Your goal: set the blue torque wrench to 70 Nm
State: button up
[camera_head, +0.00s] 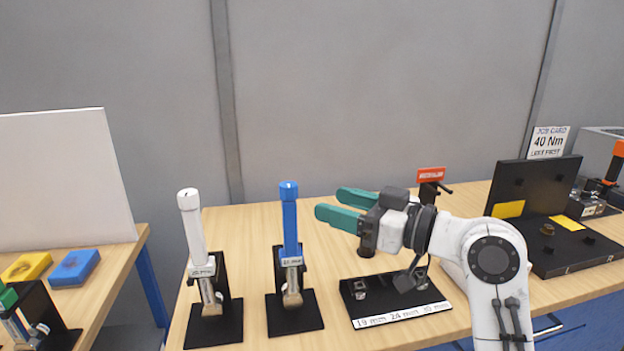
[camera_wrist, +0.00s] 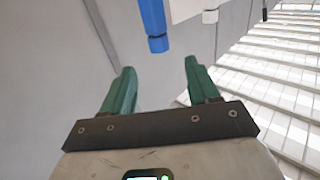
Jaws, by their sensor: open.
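The blue torque wrench (camera_head: 290,230) stands upright in a black stand (camera_head: 295,315) on the wooden table, with its handle up and a small label at its middle. The setting on it is too small to read. My gripper (camera_head: 335,204) has green fingers spread open and empty, pointing left, to the right of the blue handle and apart from it. In the wrist view the open fingers (camera_wrist: 160,80) show at the bottom, and the blue handle (camera_wrist: 154,25) hangs in from the top, beyond the fingertips.
A white wrench (camera_head: 193,235) stands left of the blue one. A socket tray (camera_head: 400,318) marked with sizes lies under my arm. A job card (camera_head: 548,142) reading 40 Nm stands at the right behind a black fixture (camera_head: 570,250). Blue (camera_head: 75,267) and yellow blocks lie on the left table.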

aim_at(296, 188)
jog(key=x, duration=0.3)
jog(key=p+x, duration=0.1)
jog(key=x, duration=0.3)
jog(key=r+p+x, duration=0.1)
jog(key=x, duration=0.3)
jog(key=shift+w, duration=0.15)
jog(key=shift+f, duration=0.1)
jog(key=shift+d, duration=0.1)
jog(key=c, duration=1)
jog(key=shift+o, duration=0.2)
